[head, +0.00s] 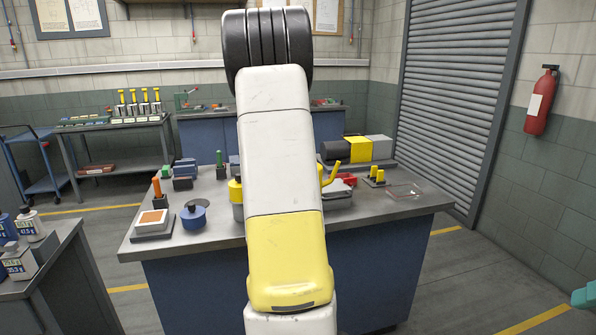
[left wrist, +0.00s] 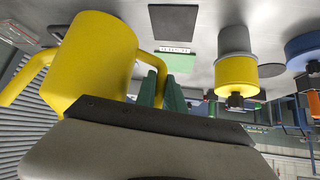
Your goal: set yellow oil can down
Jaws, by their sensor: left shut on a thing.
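The yellow oil can (left wrist: 95,60) fills the upper left of the left wrist view, which is upside down. Its spout (head: 332,173) shows right of my arm in the head view; its body is hidden there. My left gripper (left wrist: 158,88) has its green fingers shut on the can's handle. The can is over the middle workbench (head: 402,208); I cannot tell whether its base touches the top. A teal piece at the right edge of the head view, seemingly my right gripper (head: 585,297), is cut off.
A yellow and grey pump (left wrist: 237,72) stands near the can. A blue round part (head: 194,216) and a tray with an orange-brown pad (head: 152,222) are at the bench's left. A dark plate (left wrist: 175,28) lies near the can.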

